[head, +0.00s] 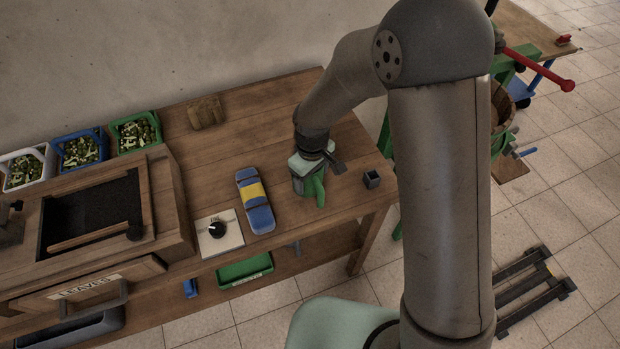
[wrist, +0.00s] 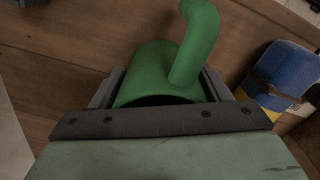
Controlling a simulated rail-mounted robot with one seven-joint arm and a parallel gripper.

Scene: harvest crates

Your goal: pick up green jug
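The green jug (head: 314,188) stands on the wooden bench near its front right part, with its curved green handle toward the front. In the wrist view the jug (wrist: 155,75) lies between my two fingers, its handle rising to the upper right. My gripper (head: 310,168) is over the jug from above, and its pale green housing hides the jug's top in the head view. In the wrist view the fingers of my gripper (wrist: 163,88) are on both sides of the jug, very close to its walls. Whether they press on it I cannot tell.
A blue and yellow rounded object (head: 254,200) lies left of the jug. A small dark cup (head: 372,178) stands to its right near the bench edge. A white plate with a black knob (head: 220,233) and a wooden block (head: 206,112) are farther off. The bench behind the jug is clear.

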